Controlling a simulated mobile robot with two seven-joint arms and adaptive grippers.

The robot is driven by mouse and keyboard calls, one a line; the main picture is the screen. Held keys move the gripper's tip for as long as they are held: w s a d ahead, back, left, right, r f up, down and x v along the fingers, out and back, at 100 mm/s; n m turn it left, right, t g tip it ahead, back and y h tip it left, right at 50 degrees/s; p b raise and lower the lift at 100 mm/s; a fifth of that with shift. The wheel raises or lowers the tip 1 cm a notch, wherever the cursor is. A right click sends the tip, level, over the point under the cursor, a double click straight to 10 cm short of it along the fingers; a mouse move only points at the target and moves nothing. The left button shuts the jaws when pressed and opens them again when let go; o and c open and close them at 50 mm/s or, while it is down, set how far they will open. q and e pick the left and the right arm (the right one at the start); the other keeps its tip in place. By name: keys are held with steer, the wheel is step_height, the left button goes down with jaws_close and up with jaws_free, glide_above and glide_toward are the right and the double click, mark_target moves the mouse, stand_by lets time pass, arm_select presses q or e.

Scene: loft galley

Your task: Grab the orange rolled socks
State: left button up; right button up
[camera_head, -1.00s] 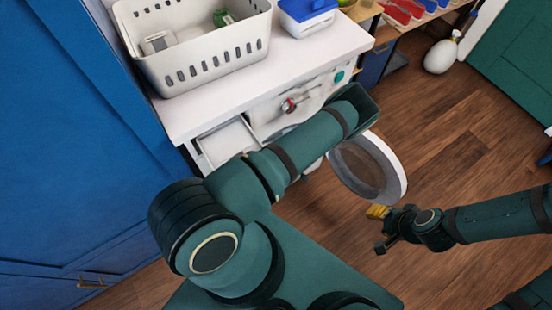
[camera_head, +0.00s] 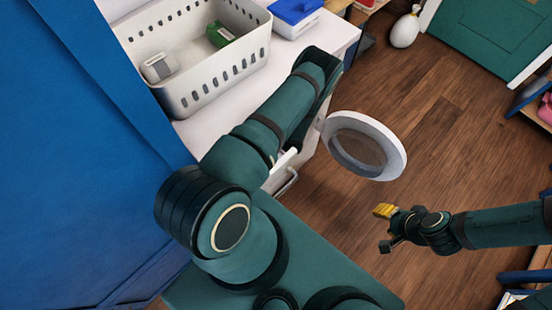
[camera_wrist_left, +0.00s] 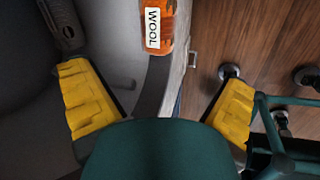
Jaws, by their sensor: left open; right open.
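An orange item with a white label reading WOOL (camera_wrist_left: 168,32) shows at the top of the left wrist view, cut off by the frame edge. It looks like the orange rolled socks. My left gripper (camera_wrist_left: 158,105) is open, its yellow pads wide apart, with the orange item beyond the gap and not touching either pad. In the head view my left arm hides the left gripper and the socks. My right gripper (camera_head: 386,228) is open and empty above the wooden floor.
A round white washer door (camera_head: 395,137) stands open right of my left arm. A white basket (camera_head: 195,72) and a blue-lidded box (camera_head: 295,18) stand on the white counter (camera_head: 345,38). A blue cabinet (camera_head: 70,150) is at left. The floor (camera_head: 440,110) on the right is largely clear.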

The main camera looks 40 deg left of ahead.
arm_select(q)
steer(key=b+x, duration=0.5)
steer(key=x, duration=0.2)
steer(key=shift+a+f, duration=0.1)
steer(key=shift+f, duration=0.2)
steer(key=shift+w+b+x, duration=0.2)
steer(key=shift+b+x, duration=0.95)
steer(key=shift+x, duration=0.4)
steer(key=shift+w+b+x, duration=0.25)
steer(key=shift+b+x, duration=0.9)
steer(key=shift+x, duration=0.45)
steer(key=shift+r, duration=0.15)
steer(key=shift+c, duration=0.3)
steer(key=c, duration=1.2)
